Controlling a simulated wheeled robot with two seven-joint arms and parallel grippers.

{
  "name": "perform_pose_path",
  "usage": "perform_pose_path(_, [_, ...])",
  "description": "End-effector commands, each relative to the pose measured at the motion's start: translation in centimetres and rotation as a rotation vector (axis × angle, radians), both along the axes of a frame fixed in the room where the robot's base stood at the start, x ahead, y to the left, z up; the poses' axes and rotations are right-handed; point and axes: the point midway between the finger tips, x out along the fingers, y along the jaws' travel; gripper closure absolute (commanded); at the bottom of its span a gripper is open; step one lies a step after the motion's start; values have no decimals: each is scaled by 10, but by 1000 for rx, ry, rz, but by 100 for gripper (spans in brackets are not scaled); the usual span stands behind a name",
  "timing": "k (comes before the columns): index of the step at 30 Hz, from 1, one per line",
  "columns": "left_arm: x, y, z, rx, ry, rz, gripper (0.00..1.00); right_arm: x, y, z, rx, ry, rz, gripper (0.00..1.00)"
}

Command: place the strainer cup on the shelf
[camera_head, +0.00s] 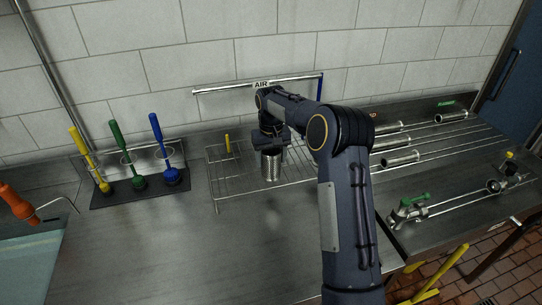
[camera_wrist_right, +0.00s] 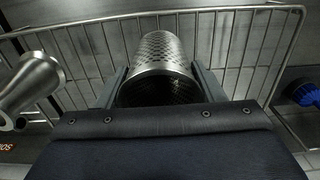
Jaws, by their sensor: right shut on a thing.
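The strainer cup (camera_head: 271,166) is a perforated metal cylinder, held upright in the head view at the front of the wire shelf (camera_head: 218,185). My right gripper (camera_head: 270,150) is shut on it from above and behind my arm's wrist. In the right wrist view the cup (camera_wrist_right: 163,50) sits between the two fingers of the gripper (camera_wrist_right: 165,85), with the wire shelf (camera_wrist_right: 250,12) around and beyond it. I cannot tell whether the cup touches the shelf. My left gripper is not in view.
Brushes with yellow, green (camera_head: 124,155) and blue handles stand on a dark mat at the left. An orange-handled tool (camera_head: 18,204) lies at far left. Metal pipes (camera_head: 400,158) lie on a rack at the right, with a green-handled valve (camera_head: 408,208). The counter's front middle is clear.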

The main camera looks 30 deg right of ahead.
Motion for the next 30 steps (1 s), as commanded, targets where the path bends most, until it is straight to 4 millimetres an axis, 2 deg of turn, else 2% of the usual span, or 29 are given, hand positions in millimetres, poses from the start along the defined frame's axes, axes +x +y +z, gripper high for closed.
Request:
perform_pose_path(11, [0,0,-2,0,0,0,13,0,0,-5,0,-2,0,69])
perform_pose_path(12, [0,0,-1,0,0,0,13,0,0,-4,0,-2,0,33])
perform_pose_path(16, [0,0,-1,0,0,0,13,0,0,-3,0,-1,0,17])
perform_pose_path(25, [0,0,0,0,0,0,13,0,0,-1,0,-2,0,17])
perform_pose_path(30, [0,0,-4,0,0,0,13,2,1,15,0,-6,0,17])
